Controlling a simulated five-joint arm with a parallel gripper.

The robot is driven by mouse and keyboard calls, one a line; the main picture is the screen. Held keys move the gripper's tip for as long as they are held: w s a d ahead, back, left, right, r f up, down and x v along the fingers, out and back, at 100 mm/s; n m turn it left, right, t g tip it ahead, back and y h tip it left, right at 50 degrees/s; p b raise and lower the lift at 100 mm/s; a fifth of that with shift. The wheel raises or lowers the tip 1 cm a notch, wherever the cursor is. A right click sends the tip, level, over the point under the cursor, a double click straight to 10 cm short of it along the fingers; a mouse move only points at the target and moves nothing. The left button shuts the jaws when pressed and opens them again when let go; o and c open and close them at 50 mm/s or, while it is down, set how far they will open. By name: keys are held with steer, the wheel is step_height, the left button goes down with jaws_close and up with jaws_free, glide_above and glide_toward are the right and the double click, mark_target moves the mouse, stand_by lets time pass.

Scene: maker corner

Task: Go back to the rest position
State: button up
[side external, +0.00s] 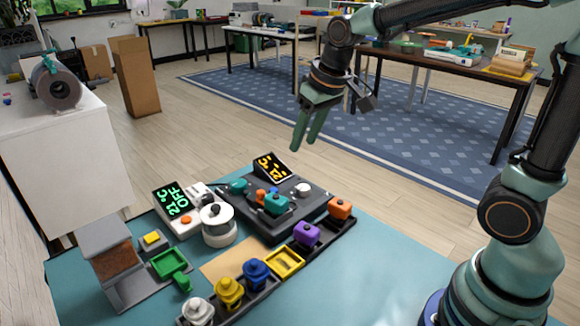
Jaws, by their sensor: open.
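My gripper (307,130) hangs in the air in the side external view, above and behind the dark device on the teal table (330,285). Its two green fingers point down with a narrow gap between them. It is open, nothing shows between the fingers, and it touches nothing. My arm reaches in from the right, with the upper links raised high.
A dark device (292,222) with an orange display stands below the gripper. Left of it are a white unit (172,206) with a green display and a round white pot (217,226). A dark rack (330,232) holds several coloured pieces. The table's right front is clear.

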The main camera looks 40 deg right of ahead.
steer(key=s+d+r+t, duration=0.1)
steer(key=s, duration=1)
steer(key=shift+d+t, duration=0.2)
steer(key=shift+t, duration=0.1)
